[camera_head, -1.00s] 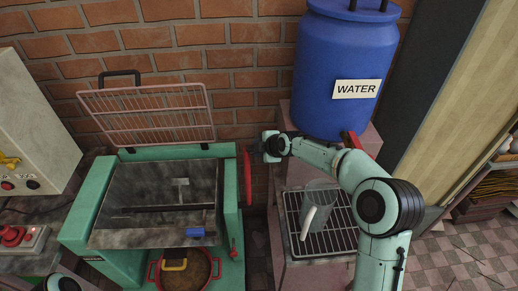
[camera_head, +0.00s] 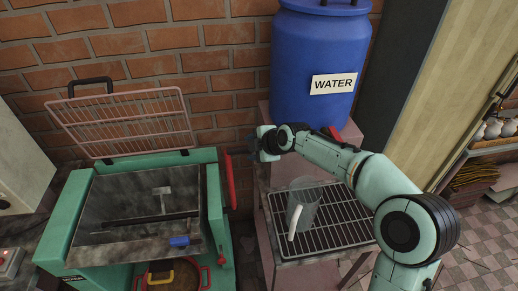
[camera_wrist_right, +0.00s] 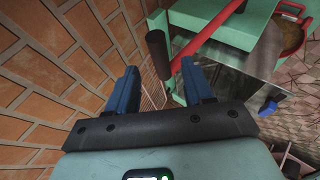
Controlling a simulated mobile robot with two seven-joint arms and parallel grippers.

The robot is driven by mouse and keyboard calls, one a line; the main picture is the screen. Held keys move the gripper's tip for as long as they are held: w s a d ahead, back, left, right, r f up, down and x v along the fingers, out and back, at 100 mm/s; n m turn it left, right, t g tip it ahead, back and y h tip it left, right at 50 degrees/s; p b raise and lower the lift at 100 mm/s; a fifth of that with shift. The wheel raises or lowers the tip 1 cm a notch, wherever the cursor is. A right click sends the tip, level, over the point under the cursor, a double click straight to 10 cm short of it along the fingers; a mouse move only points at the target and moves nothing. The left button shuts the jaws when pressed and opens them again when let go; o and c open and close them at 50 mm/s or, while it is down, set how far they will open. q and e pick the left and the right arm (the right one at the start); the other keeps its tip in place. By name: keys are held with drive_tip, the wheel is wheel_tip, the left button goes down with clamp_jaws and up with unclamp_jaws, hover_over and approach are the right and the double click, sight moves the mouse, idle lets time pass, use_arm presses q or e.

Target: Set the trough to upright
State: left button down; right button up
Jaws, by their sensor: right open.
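The grey metal trough (camera_head: 125,210) sits in a green frame (camera_head: 218,238) at the left of the head view. Its inside faces me and it appears tilted toward the front. A blue tab (camera_head: 180,241) is at its front edge. A red lever (camera_head: 230,180) stands on the frame's right side. My right gripper (camera_head: 256,146) is just right of the lever's top. In the right wrist view my right gripper (camera_wrist_right: 158,85) is open and empty. A dark cylindrical handle (camera_wrist_right: 158,52) on the red lever (camera_wrist_right: 207,35) shows beyond the fingertips. My left gripper is out of view.
A brick wall (camera_head: 150,60) is close behind the right gripper. A pink wire grill (camera_head: 125,125) stands raised behind the trough. A red pot (camera_head: 162,282) is below its front. A clear jug (camera_head: 303,205) stands on a rack (camera_head: 335,235) at right, before a blue water barrel (camera_head: 318,60).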

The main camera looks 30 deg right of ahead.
sight(228, 165)
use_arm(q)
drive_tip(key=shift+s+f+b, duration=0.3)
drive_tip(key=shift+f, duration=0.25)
use_arm(e)
drive_tip(key=shift+v, duration=2.2)
drive_tip(key=shift+w, duration=0.1)
